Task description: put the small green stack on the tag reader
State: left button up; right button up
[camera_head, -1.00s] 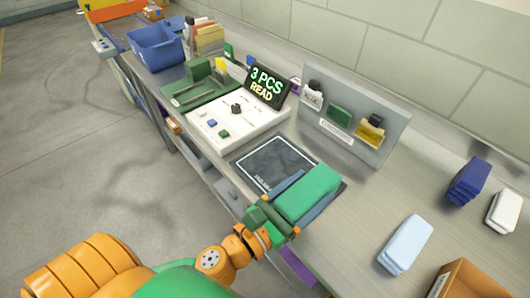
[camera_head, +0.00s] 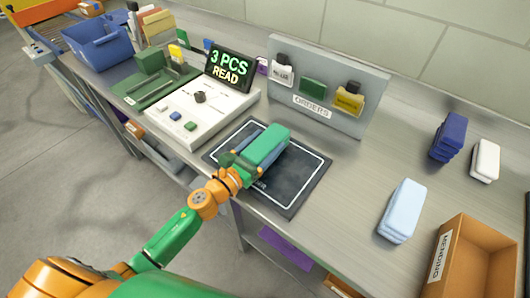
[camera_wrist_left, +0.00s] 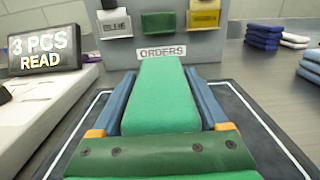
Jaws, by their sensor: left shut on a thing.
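The small green stack (camera_head: 265,145) is between the fingers of my left gripper (camera_head: 262,148), which is shut on it. In the left wrist view the green stack (camera_wrist_left: 160,95) lies lengthwise between the two blue-grey fingers (camera_wrist_left: 160,100). The tag reader is a dark mat (camera_head: 285,190) with a white outline, and the stack is over its upper left part. I cannot tell whether the stack touches the mat. A screen (camera_head: 231,66) reads "3 PCS READ". My right gripper is not in view.
Light blue (camera_head: 402,210), dark blue (camera_head: 448,138) and white (camera_head: 485,160) stacks lie to the right. A mending box (camera_head: 475,262) is at the front right. A white console (camera_head: 190,110) is left.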

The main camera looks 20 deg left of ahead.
pick_arm(q)
jog(key=shift+f, duration=0.5)
jog(key=shift+d+r, duration=0.1)
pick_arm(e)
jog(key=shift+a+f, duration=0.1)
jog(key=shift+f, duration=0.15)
pick_arm(q)
jog(key=o, duration=1.1)
jog(key=shift+f, duration=0.2)
jog(key=o, duration=0.3)
jog(key=shift+r, duration=0.3)
jog(key=b+v, duration=0.1)
jog(key=v, duration=0.2)
jog(key=b+v, duration=0.1)
jog(key=v, duration=0.3)
jog(key=b+v, duration=0.1)
jog(key=v, duration=0.2)
jog(key=shift+s+f, duration=0.25)
jog(key=shift+s, duration=0.1)
jog(key=shift+s+a+r, duration=0.25)
jog(key=shift+s+a, duration=0.15)
jog(key=shift+s, duration=0.25)
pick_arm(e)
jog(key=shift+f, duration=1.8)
